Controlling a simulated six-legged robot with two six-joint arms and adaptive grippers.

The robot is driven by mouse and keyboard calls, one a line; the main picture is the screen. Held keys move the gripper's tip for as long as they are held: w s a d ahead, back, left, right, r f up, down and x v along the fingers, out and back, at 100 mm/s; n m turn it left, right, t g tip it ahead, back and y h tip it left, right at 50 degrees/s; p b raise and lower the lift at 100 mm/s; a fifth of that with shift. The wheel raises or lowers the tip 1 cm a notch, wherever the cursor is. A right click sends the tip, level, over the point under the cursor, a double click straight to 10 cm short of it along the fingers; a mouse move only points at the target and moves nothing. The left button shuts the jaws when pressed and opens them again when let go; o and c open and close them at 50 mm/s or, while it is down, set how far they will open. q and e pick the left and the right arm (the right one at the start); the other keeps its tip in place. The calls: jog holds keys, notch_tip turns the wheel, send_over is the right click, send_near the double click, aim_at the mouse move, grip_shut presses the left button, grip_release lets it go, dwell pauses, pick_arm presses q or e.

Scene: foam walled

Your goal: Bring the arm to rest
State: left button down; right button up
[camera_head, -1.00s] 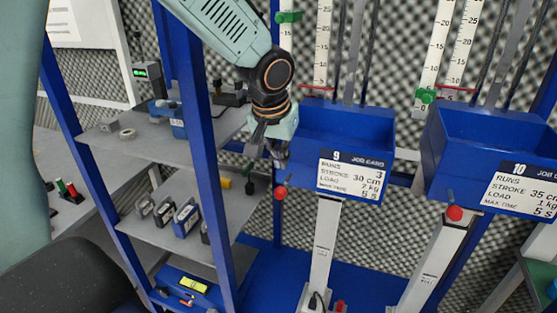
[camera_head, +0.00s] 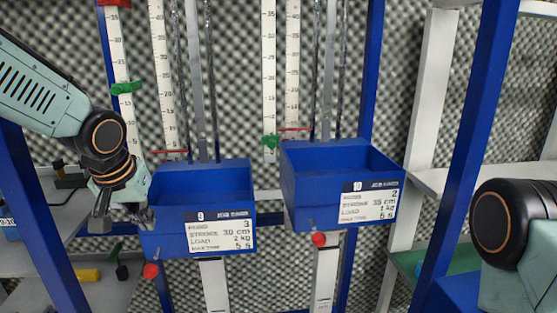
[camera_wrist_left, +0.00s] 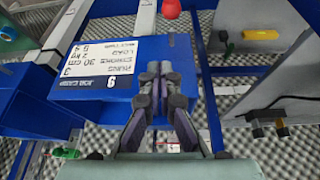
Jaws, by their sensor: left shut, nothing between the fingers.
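My left gripper (camera_head: 122,220) hangs from the arm coming in from the left, pointing down beside the left end of the blue box marked 9 (camera_head: 205,182). In the left wrist view the left gripper (camera_wrist_left: 157,70) has its fingers together with nothing between them, in front of the blue box's side (camera_wrist_left: 180,60). I cannot tell if it touches the box. Part of my right arm (camera_head: 510,235) shows at the right edge of the head view; its gripper is out of view.
A second blue box marked 10 (camera_head: 340,172) stands to the right. Red knobs (camera_head: 150,270) stick out below the boxes. Blue posts (camera_head: 470,150) and grey shelves (camera_head: 100,290) flank the sides. Measuring scales (camera_head: 270,80) rise behind. Foam covers the wall.

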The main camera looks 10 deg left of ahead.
pick_arm(q)
jog(key=w+d+f+m+t+h+b, duration=0.1)
jog(key=d+f+t+h+b, duration=0.2)
jog(key=d+f, duration=0.4)
jog(key=s+f+g+y+b, duration=0.1)
jog(key=s+f+b, duration=0.25)
jog(key=f, duration=0.65)
jog(key=s+f+b, duration=0.2)
jog(key=f+b, duration=0.2)
jog(key=f, duration=0.7)
jog(key=s+f+g+y+b, duration=0.1)
jog(key=s+f+g+b, duration=0.5)
jog(key=s+f+b, duration=0.8)
jog(key=s+f, duration=1.5)
jog(key=f, duration=0.2)
jog(key=shift+d+f+m+g+y+b, duration=0.3)
jog(key=shift+d+f+b, duration=0.05)
jog(key=shift+f+b, duration=0.05)
jog(key=shift+w, duration=0.1)
